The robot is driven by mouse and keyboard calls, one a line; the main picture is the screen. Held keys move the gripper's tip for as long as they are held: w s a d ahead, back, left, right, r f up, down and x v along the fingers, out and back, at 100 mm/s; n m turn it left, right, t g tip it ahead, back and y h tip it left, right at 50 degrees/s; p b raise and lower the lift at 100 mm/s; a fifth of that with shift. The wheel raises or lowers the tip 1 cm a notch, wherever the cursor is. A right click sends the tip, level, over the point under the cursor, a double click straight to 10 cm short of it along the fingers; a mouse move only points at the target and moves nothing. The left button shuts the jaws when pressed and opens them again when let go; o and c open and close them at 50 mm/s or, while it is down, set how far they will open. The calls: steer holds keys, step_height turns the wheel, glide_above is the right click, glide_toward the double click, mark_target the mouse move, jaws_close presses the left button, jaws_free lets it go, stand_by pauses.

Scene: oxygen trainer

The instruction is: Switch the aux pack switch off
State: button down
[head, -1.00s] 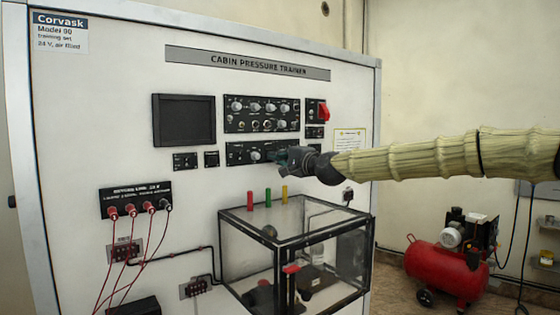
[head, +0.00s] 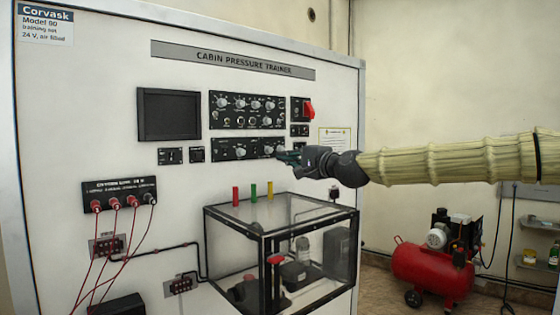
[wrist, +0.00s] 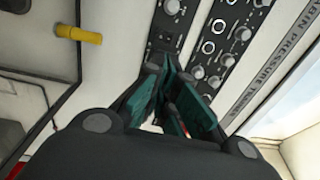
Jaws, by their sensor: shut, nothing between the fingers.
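The white trainer board carries an upper control panel (head: 247,122) with rows of knobs and a lower control panel (head: 228,149) with a few knobs. Their labels are too small to read, so I cannot tell which control is the aux pack switch. My gripper (head: 284,157) is shut and empty at the right end of the lower panel and hides part of it. In the wrist view its teal fingers (wrist: 168,92) come together close to the lower panel (wrist: 172,28). Whether they touch a control cannot be told.
A red compressor (head: 433,270) stands on the floor at right.

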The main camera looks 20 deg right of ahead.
steer(key=shift+b+v, duration=0.35)
steer(key=shift+v, duration=1)
steer(key=shift+a+f, duration=0.1)
steer(key=shift+f, duration=0.1)
